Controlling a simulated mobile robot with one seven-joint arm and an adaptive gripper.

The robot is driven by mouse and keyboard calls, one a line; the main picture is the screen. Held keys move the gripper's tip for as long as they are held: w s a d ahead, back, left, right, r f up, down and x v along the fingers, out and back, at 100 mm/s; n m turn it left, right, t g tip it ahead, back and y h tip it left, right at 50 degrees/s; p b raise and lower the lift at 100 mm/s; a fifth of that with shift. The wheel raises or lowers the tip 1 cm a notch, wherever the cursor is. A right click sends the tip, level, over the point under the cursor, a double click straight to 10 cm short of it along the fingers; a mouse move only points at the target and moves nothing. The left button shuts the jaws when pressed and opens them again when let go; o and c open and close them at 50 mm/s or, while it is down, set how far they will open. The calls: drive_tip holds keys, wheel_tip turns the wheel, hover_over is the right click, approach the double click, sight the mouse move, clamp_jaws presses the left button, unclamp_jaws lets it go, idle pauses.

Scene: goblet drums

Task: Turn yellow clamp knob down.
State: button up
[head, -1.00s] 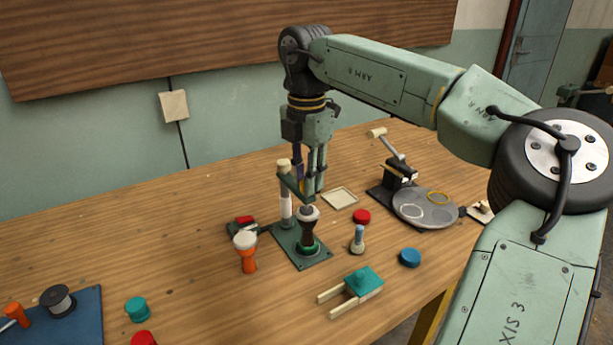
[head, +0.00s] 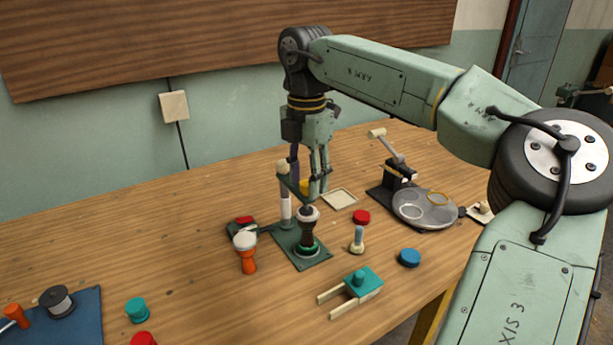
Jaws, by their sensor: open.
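The yellow clamp knob (head: 305,187) shows in the head view, on top of the clamp arm of a green clamp stand (head: 315,262). The stand has an upright post at its left, and a small dark goblet drum (head: 308,232) stands upright on its base under the arm. My gripper (head: 317,192) points down at the knob with its fingers open, one in front and to the right of the knob, the other partly hidden behind the post. Whether the fingers touch the knob cannot be told.
A bolt-like post (head: 357,240), red disc (head: 361,217), blue disc (head: 409,258) and teal-topped fork (head: 362,280) lie to the right and front. A lever press with a round grey plate (head: 425,208) stands farther right.

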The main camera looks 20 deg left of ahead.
sight(306, 182)
drive_tip(key=shift+r, duration=0.1)
wheel_tip(306, 182, up, 12)
idle(0.5)
